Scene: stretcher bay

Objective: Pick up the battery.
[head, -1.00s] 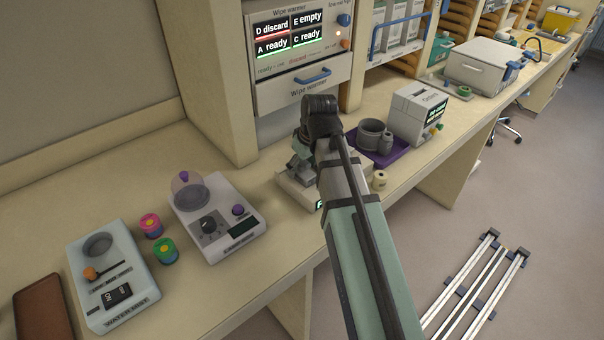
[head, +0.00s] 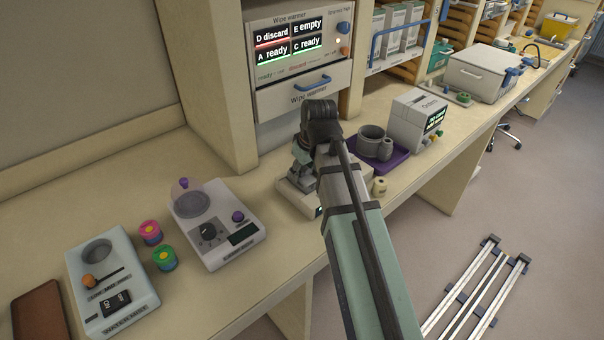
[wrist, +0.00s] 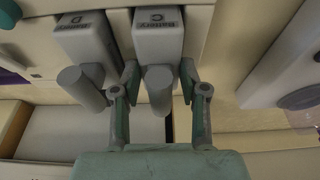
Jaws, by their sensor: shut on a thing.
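In the wrist view, battery C (wrist: 158,38) is a grey block with a dark label and a rounded grey post at its near end. My gripper (wrist: 160,75) has one green finger on each side of it, shut on it. Battery D (wrist: 85,38), a similar block with its own post, stands just left of the left finger. In the head view, my gripper (head: 299,176) is down at the pale charger-like base (head: 297,199) on the counter. My arm hides most of that spot there, and the batteries cannot be made out.
A white scale (head: 222,222) with a clear dome stands to the left. The wipe warmer (head: 300,60) stands behind. Bare counter lies between scale and base.

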